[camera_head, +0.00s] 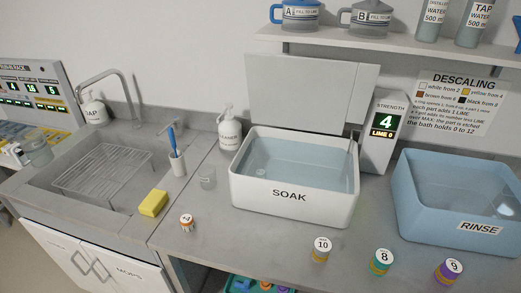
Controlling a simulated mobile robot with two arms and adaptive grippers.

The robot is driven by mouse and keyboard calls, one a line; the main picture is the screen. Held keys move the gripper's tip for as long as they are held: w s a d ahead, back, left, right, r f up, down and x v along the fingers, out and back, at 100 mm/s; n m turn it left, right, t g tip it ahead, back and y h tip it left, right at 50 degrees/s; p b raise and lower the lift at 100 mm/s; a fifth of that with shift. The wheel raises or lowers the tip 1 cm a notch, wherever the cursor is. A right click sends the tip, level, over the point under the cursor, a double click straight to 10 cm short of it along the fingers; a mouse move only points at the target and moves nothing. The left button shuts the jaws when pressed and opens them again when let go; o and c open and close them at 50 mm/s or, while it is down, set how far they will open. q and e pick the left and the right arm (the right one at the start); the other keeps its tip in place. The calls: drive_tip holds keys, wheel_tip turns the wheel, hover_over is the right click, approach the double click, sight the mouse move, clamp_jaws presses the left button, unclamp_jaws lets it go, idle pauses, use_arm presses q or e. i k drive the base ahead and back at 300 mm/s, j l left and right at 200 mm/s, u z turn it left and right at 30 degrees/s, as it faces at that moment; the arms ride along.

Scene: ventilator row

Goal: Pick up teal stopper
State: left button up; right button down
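A small teal cylinder with a white top marked 8 and a yellowish band, which looks like the teal stopper (382,264), stands upright on the grey counter (245,240) near its front edge. It is in front of the gap between the white SOAK basin and the blue RINSE basin. Nothing covers it. Neither of my grippers is in view.
Similar pieces stand nearby: one marked 10 (320,251) to its left, a purple one marked 9 (447,272) to its right. The SOAK basin (290,197) and RINSE basin (440,222) stand behind. A yellow sponge (153,203) lies beside the sink at left.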

sight(379, 265)
drive_tip(key=z, duration=1.1)
